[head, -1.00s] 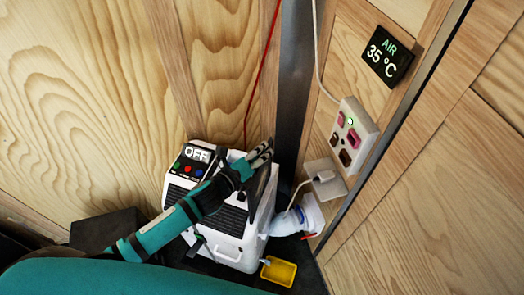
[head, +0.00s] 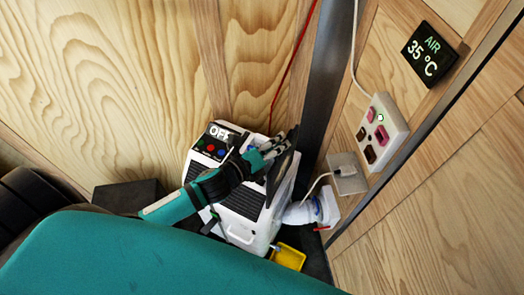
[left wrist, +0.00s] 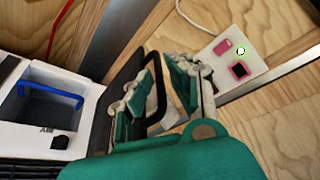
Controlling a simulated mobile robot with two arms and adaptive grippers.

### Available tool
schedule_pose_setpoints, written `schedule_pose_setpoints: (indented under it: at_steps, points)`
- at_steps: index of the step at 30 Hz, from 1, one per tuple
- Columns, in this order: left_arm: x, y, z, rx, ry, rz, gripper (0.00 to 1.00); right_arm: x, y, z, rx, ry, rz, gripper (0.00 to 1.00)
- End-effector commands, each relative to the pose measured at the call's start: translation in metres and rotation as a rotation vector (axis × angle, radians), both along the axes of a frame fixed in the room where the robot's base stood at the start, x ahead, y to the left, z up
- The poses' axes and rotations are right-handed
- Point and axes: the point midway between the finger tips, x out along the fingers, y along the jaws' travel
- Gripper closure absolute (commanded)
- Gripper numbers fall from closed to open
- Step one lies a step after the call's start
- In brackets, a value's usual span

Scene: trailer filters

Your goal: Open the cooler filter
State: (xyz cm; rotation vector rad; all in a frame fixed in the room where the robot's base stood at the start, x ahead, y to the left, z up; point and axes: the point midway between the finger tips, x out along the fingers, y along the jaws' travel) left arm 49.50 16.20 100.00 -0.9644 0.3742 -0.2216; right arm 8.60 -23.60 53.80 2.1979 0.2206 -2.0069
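The white cooler (head: 240,205) stands in the corner, its display reading OFF. Its dark lid panel (head: 284,158) stands raised on the right side. In the left wrist view the lid (left wrist: 110,92) has a black loop handle (left wrist: 161,92). The open compartment (left wrist: 45,112) beside it holds a blue handle (left wrist: 50,90); most of what lies below is hidden. My left gripper (head: 279,147) is at the raised lid. In the left wrist view its fingers (left wrist: 165,75) are apart, with the loop handle between or close beside them. My right gripper is out of view.
A wall socket panel (head: 383,131) and a plugged outlet (head: 347,173) are to the right. A white hose (head: 312,211) leaves the cooler's side. A yellow tray (head: 289,257) lies at its foot. A red cord (head: 293,62) hangs behind. A dark box (head: 128,195) sits at left.

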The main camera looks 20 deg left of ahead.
Motion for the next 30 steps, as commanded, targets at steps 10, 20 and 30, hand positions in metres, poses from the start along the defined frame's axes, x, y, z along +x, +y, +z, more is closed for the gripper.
schedule_pose_setpoints:
  at_steps: [10, 20, 30]
  points:
    - [-0.060, 0.023, 0.013, 0.000, 0.001, 0.001, 0.81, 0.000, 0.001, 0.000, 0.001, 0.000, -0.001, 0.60]
    - [-0.072, 0.028, 0.018, 0.000, -0.002, 0.000, 0.81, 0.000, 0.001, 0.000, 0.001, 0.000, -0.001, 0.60]
    - [-0.072, 0.028, 0.017, 0.000, -0.002, 0.000, 0.81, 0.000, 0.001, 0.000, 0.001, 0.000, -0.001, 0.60]
